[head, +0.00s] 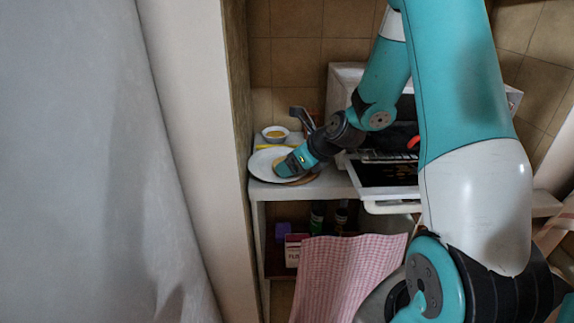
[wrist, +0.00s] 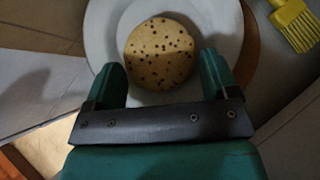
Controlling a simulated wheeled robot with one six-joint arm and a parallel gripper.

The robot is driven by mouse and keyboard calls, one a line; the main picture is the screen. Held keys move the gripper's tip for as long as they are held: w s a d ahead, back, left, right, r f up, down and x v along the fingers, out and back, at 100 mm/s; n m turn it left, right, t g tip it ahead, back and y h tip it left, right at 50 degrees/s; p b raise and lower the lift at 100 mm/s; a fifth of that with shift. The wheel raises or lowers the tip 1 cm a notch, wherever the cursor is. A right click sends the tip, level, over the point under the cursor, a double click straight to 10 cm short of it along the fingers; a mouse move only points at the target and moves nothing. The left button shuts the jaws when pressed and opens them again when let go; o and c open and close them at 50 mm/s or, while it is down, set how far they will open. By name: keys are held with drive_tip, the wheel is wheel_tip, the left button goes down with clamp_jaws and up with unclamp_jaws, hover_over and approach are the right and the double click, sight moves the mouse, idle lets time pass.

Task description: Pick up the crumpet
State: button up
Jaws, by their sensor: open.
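The crumpet (wrist: 160,54) is a round, pale tan disc with dark holes, lying on a white plate (wrist: 226,20) in the wrist view. My gripper (wrist: 160,78) is open, with one green finger on each side of the crumpet's near edge. I cannot tell whether the fingers touch it. In the head view my gripper (head: 280,170) reaches down over the white plate (head: 262,166) on a white shelf. There the gripper hides most of the crumpet.
A small bowl (head: 275,133) with yellowish contents stands behind the plate. A yellow brush (wrist: 294,22) lies to the plate's right in the wrist view. An open toaster oven (head: 345,85) stands right of the plate. A pink checked cloth (head: 345,275) hangs below.

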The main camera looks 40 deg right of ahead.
drive_tip(key=shift+f, duration=0.5)
